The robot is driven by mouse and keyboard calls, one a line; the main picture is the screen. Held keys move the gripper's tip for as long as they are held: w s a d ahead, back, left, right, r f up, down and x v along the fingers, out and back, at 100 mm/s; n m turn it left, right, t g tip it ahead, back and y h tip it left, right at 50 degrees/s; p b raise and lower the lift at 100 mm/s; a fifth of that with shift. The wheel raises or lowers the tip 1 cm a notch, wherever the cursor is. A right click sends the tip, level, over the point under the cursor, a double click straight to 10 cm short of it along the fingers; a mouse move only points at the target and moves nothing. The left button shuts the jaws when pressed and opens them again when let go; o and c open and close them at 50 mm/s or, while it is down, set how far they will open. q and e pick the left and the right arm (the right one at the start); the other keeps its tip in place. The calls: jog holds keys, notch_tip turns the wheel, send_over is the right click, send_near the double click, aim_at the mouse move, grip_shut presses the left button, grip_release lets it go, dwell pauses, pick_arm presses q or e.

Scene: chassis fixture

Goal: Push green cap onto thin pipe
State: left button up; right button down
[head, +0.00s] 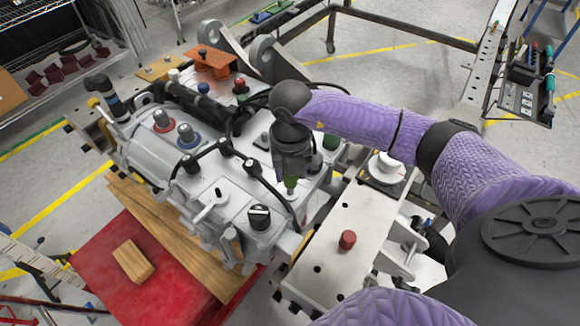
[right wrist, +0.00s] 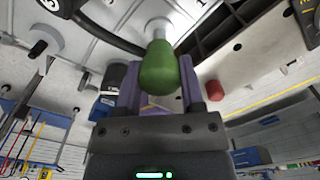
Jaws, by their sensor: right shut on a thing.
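The green cap (right wrist: 158,68) is between the two fingers of my right gripper (right wrist: 158,88), which is shut on it. In the right wrist view a thin light-grey pipe (right wrist: 158,27) shows directly behind the cap's far end. I cannot tell whether the cap is on the pipe or only lined up with it. In the head view my right gripper (head: 291,178) points down over the grey chassis unit (head: 230,190), and a small part of the green cap (head: 291,187) shows below it. The thin pipe is hidden there. My left gripper is not in view.
A red cap (head: 347,240) stands on the pale metal plate (head: 325,262) to the right. Black hoses, a black knob (head: 259,216) and red and blue fittings (head: 186,135) crowd the unit. A red table (head: 95,270) with a wooden block (head: 133,261) is at lower left.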

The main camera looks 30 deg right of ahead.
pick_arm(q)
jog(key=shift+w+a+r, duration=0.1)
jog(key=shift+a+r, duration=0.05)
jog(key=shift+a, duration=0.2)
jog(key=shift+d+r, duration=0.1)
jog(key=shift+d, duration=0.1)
pick_arm(e)
jog(key=shift+r, duration=0.1)
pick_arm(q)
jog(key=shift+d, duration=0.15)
pick_arm(e)
jog(key=shift+f, duration=0.2)
jog(key=shift+f+b, duration=0.65)
jog(key=shift+f, duration=0.3)
pick_arm(q)
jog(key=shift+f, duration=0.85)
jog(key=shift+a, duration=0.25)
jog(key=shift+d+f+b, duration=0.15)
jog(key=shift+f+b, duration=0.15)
jog(key=shift+b, duration=0.1)
pick_arm(e)
jog(key=shift+f, duration=0.5)
